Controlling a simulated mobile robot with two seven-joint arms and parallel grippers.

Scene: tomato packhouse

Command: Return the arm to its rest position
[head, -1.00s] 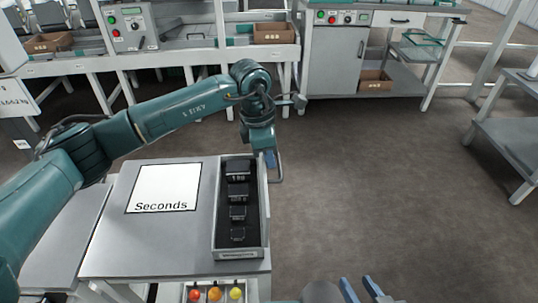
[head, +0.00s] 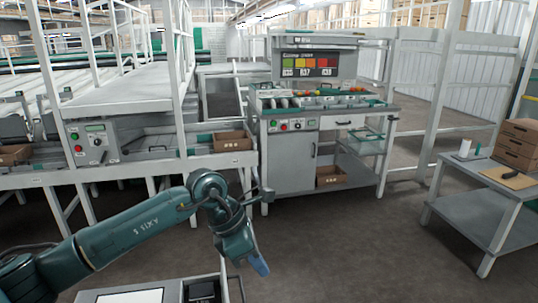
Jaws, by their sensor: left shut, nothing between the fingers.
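My left arm comes in from the lower left, with its forearm stretched over the near table. My left gripper (head: 259,266) hangs from the wrist, tilted down and to the right, at the far right corner of that table. Its blue fingertips are together and it holds nothing. Below it, the near table (head: 163,285) shows only its far edge, with part of a white sheet (head: 130,297) and the top of a grey tray (head: 203,283) holding dark items. My right gripper is out of view.
A grey cabinet bench (head: 290,165) with a colour grading screen (head: 308,65) stands ahead. A conveyor frame with a control box (head: 94,143) is at the left. A side table (head: 490,184) with stacked brown boxes (head: 518,145) stands at the right. The floor between is clear.

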